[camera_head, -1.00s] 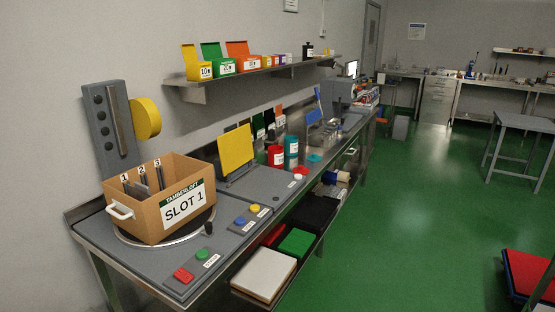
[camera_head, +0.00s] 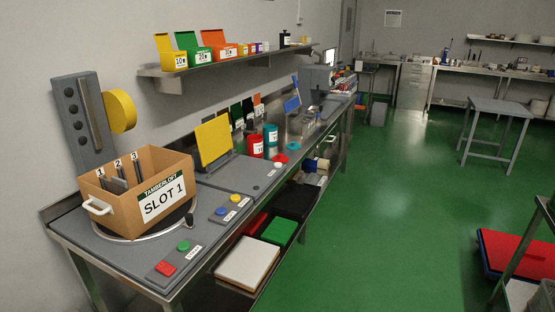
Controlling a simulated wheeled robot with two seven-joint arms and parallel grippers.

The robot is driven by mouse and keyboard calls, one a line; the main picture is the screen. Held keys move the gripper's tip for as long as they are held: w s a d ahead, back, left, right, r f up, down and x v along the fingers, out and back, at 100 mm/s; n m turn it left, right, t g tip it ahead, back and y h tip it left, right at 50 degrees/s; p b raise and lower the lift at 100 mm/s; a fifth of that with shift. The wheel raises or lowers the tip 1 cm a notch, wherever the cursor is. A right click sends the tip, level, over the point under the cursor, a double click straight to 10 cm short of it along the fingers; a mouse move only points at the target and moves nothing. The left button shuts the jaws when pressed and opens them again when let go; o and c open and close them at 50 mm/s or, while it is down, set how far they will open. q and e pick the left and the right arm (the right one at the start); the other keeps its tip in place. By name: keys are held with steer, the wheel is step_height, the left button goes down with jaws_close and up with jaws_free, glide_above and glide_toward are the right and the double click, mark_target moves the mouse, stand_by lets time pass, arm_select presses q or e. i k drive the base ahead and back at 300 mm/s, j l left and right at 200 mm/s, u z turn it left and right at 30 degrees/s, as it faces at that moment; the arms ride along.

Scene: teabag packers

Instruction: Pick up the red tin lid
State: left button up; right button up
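A small red lid-like disc (camera_head: 281,159) lies on the steel workbench, in front of the tins. A red tin (camera_head: 256,146) and a teal tin (camera_head: 270,135) stand upright just behind it. A teal disc (camera_head: 294,146) and a small white piece (camera_head: 278,166) lie near the red disc. These things are small at this distance, so their details are hard to tell. Neither of my grippers is in view.
A cardboard box marked SLOT 1 (camera_head: 138,190) stands on the bench's near end. Push buttons (camera_head: 183,247) sit along the front edge. A wall shelf (camera_head: 230,64) hangs above. The green floor (camera_head: 375,220) right of the bench is clear.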

mark_target(280, 158)
steer(key=i+l+u, duration=0.25)
steer(key=i+l, duration=0.15)
steer(key=i, duration=0.15)
steer(key=i+l+u, duration=0.25)
steer(key=i+l, duration=0.25)
steer(key=i+l+u, duration=0.25)
steer(key=i+l, duration=0.25)
steer(key=i+l+u, duration=0.25)
steer(key=i+l, duration=0.15)
steer(key=l, duration=0.35)
